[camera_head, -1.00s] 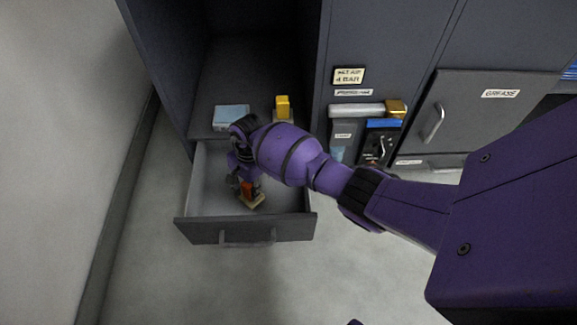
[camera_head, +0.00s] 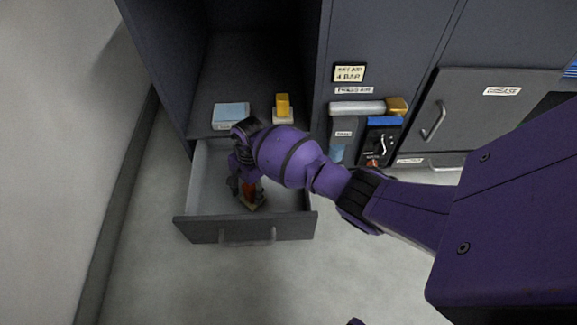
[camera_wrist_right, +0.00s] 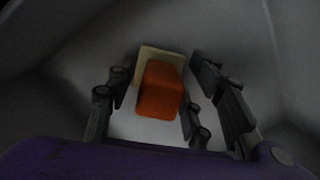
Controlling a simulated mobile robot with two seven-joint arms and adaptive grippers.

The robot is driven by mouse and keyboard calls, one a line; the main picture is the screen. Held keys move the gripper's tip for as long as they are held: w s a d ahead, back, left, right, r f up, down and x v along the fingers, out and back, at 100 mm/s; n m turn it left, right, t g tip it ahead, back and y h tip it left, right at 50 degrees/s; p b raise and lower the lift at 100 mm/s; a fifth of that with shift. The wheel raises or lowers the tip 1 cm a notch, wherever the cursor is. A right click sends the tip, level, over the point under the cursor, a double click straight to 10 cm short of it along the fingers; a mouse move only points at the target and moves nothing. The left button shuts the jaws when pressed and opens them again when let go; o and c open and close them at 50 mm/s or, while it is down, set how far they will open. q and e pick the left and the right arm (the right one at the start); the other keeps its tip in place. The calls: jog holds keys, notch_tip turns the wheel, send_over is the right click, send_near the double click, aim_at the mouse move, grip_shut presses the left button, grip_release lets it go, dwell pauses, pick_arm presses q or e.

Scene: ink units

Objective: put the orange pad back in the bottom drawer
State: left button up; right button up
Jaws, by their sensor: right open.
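The orange pad (camera_head: 249,189) stands on a pale square base inside the open bottom drawer (camera_head: 246,230). It shows clearly in the right wrist view (camera_wrist_right: 160,92), with the pale base at its far end. My right gripper (camera_head: 242,190) reaches down into the drawer. Its fingers are open, one on each side of the orange pad, as the right wrist view shows; gaps show between fingers and pad. In the head view my wrist and fingers hide part of the pad. My left gripper is not seen.
On the shelf behind the drawer are a light blue block (camera_head: 231,112) and a yellow pad (camera_head: 282,104) on a pale base. Right of the drawer are a labelled cabinet panel with a valve box (camera_head: 380,140) and a closed grease door (camera_head: 470,110). The rest of the drawer floor looks clear.

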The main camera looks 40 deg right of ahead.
jog(key=r+p, duration=0.1)
jog(key=r, duration=0.2)
jog(key=d+r+p, duration=0.1)
jog(key=r+p, duration=0.1)
jog(key=r, duration=0.2)
jog(key=r+p, duration=0.1)
jog(key=r, duration=0.3)
jog(key=shift+w+d+r, duration=0.15)
jog(key=shift+w+d, duration=0.1)
jog(key=shift+w, duration=0.1)
jog(key=shift+r+p, duration=0.3)
jog(key=shift+p, duration=0.05)
jog(key=shift+r, duration=0.2)
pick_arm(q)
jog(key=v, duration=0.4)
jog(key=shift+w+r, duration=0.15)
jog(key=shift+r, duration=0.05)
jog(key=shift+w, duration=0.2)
